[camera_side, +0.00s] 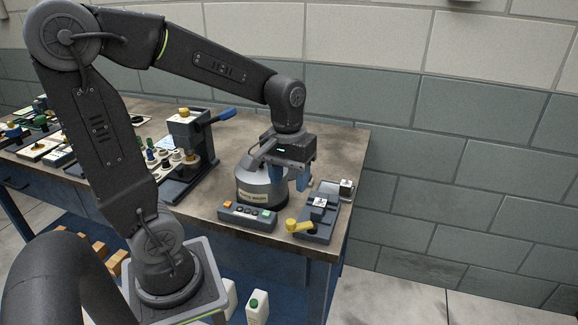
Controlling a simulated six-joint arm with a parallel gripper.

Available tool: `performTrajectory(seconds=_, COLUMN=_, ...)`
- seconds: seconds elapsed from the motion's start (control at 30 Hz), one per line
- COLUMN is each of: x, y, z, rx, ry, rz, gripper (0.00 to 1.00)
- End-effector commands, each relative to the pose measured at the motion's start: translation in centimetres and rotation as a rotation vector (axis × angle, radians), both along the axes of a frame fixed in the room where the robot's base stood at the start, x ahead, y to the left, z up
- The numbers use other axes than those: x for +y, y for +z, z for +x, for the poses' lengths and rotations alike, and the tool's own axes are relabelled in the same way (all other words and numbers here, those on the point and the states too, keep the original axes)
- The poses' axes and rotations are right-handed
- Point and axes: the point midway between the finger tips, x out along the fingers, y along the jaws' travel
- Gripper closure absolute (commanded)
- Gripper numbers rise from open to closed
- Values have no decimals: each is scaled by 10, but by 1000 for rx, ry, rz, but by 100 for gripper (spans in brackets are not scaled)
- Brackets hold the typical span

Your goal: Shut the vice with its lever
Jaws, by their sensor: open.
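The vice (317,232) is a low blue-grey device at the right front of the bench. Its yellow lever (299,226) sticks out at the left front end. A small block with a pale marked top (320,203) sits on the vice; I cannot tell whether the jaws touch it. My gripper (289,180) points down with blue fingers, open and seemingly empty. It is above and behind the vice, beside a round grey machine, and apart from the lever. The inner finger is partly hidden.
The round grey machine (258,190) stands left of the vice. A button box (247,214) lies in front of it. A lever press (187,150) with a blue handle stands further left. A small block (346,188) is near the bench's right edge.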

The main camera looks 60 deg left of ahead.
Motion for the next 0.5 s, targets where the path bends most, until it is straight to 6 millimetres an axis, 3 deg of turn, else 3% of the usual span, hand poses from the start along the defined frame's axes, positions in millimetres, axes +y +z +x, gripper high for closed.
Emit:
performTrajectory(seconds=0.2, x=1, y=24, z=0, rx=-1, ry=1, rz=1, gripper=49)
performTrajectory(seconds=0.5, x=1, y=27, z=-1, rx=1, ry=1, rz=-1, gripper=49)
